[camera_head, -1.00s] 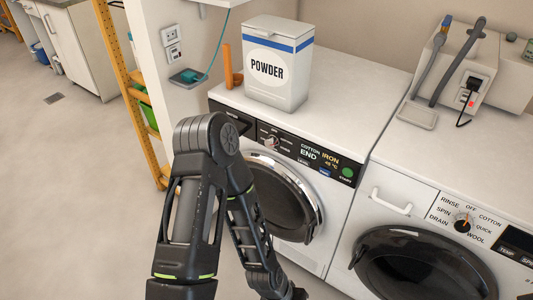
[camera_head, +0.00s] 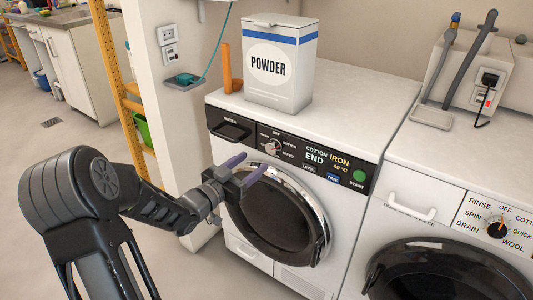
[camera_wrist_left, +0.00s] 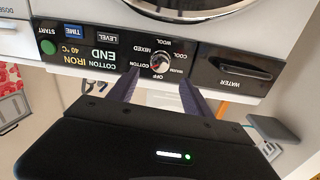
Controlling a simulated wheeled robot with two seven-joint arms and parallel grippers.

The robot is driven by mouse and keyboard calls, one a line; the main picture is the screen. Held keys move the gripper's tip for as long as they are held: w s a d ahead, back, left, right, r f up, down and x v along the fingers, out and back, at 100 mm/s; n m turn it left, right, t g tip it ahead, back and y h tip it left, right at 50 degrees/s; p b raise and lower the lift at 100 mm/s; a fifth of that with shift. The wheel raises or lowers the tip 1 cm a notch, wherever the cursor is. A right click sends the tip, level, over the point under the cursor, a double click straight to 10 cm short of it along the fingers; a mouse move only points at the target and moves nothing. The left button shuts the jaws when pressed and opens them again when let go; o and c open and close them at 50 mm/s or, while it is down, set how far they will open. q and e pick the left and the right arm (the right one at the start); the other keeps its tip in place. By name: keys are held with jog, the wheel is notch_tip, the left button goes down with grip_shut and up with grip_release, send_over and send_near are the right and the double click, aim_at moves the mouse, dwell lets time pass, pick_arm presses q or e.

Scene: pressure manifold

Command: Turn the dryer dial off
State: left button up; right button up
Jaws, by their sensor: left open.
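The dryer dial (camera_head: 273,146) is a small silver knob on the black panel of the left-hand machine, with OFF printed above it. In the left wrist view, which is upside down, the dial (camera_wrist_left: 160,63) shows between my two fingers, with labels such as COTTON, MIXED, COOL and WARM around it. Its exact setting is too small to tell. My left gripper (camera_head: 248,167) is open and empty, in front of the dryer, a little left of and below the dial. It appears apart from the dial. My right gripper is not in view.
The dryer (camera_head: 365,105) has a WATER drawer (camera_head: 231,127) left of the dial and a START button (camera_head: 359,176) at right. Its round door (camera_head: 275,215) is below. A POWDER box (camera_head: 280,65) stands on top. A washer (camera_head: 410,180) with its own dial (camera_head: 497,227) stands at right.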

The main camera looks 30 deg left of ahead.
aim_at(270, 149)
pick_arm(q)
jog(key=shift+w, duration=0.1)
jog(key=w, duration=0.7)
jog(key=shift+w+d+b, duration=0.3)
jog(key=shift+d+b, duration=0.05)
jog(key=shift+b, duration=0.05)
grip_shut()
